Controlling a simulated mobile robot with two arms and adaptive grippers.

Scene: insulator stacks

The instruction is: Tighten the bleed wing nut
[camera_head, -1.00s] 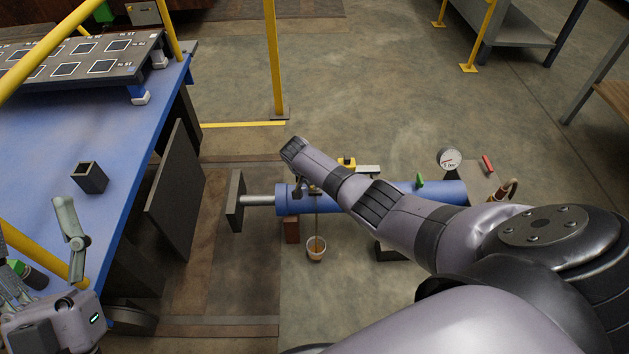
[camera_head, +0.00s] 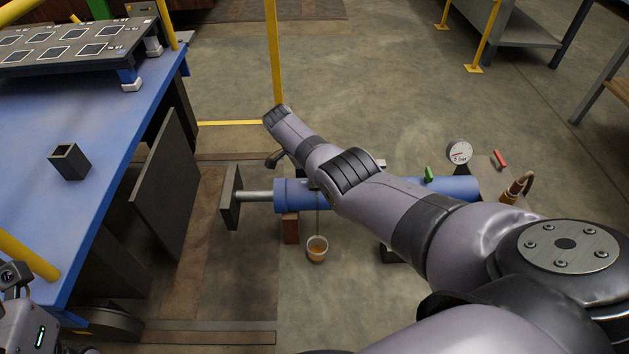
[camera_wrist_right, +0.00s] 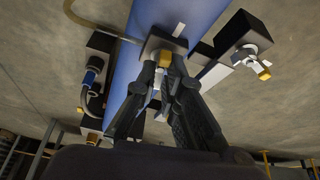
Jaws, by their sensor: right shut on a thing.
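The blue cylinder (camera_head: 292,194) lies low over the floor, with its rod pointing left to a dark plate. In the right wrist view, my right gripper (camera_wrist_right: 166,66) is shut on a small yellow piece, which looks like the bleed wing nut (camera_wrist_right: 166,57), at a dark block against the blue cylinder (camera_wrist_right: 135,60). In the head view my right arm hides the nut and the fingers' grip. A thin line runs down from the cylinder to a small cup (camera_head: 317,256) holding amber liquid. My left gripper (camera_head: 15,280) is cut off at the lower left; its jaws are unclear.
A round gauge (camera_head: 459,152) marked in bar stands behind the cylinder's right end, near green and red handles. A blue table (camera_head: 110,130) with a dark square tube (camera_head: 70,162) is at the left. A yellow post (camera_head: 271,50) rises behind.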

